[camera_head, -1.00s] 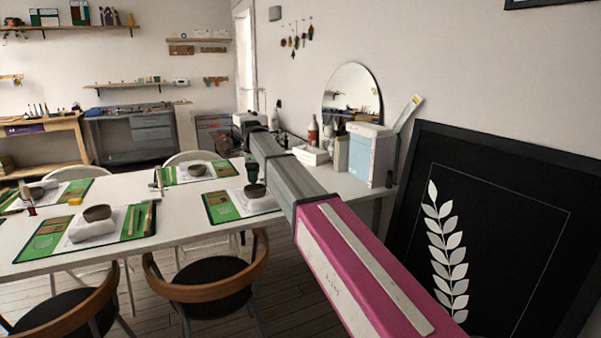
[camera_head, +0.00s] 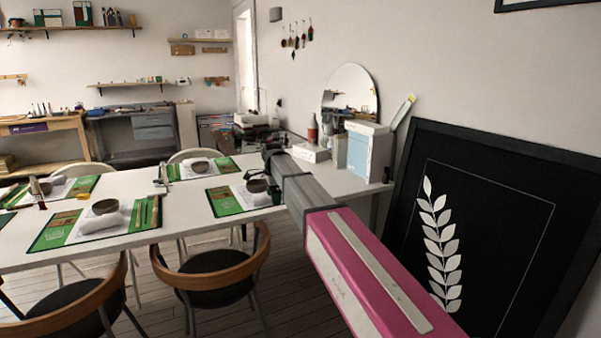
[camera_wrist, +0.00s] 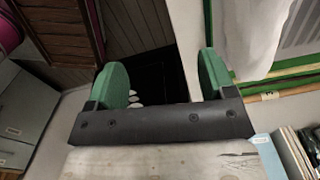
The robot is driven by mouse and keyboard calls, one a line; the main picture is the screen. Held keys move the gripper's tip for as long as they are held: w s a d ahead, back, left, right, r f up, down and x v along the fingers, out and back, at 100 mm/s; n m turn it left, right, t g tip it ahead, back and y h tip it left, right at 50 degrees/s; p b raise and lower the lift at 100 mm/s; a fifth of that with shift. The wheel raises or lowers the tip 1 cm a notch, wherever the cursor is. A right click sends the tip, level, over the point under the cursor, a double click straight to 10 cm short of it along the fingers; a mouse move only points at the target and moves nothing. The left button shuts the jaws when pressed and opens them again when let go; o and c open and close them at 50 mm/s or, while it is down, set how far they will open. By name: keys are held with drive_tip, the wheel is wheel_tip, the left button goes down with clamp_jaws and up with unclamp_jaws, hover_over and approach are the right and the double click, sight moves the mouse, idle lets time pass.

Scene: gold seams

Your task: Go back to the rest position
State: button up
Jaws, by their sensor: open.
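My gripper (camera_wrist: 163,82) shows in the wrist view with its two green fingers wide apart and nothing between them. In the head view my pink and grey arm stretches out past the right end of the white table (camera_head: 190,232). The gripper end is small and dark there, close to the bowl (camera_head: 256,186) on the right-hand green mat (camera_head: 224,203). I cannot tell the exact gap between them. Another bowl (camera_head: 106,206) rests on a white cloth on the front mat (camera_head: 62,236).
Chairs (camera_head: 208,272) stand along the table's near side. A pale blue and white box (camera_head: 367,152) and a round mirror (camera_head: 350,88) are at the right wall. A large black leaf picture (camera_head: 490,220) leans close beside my arm. Shelves and a wooden workbench (camera_head: 42,142) are at the back.

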drive_tip(key=s+d+f+n, duration=1.4)
drive_tip(key=s+d+f, duration=1)
drive_tip(key=d, duration=0.5)
drive_tip(key=s, duration=0.2)
drive_tip(key=shift+s+f, duration=0.35)
drive_tip(key=shift+s, duration=0.05)
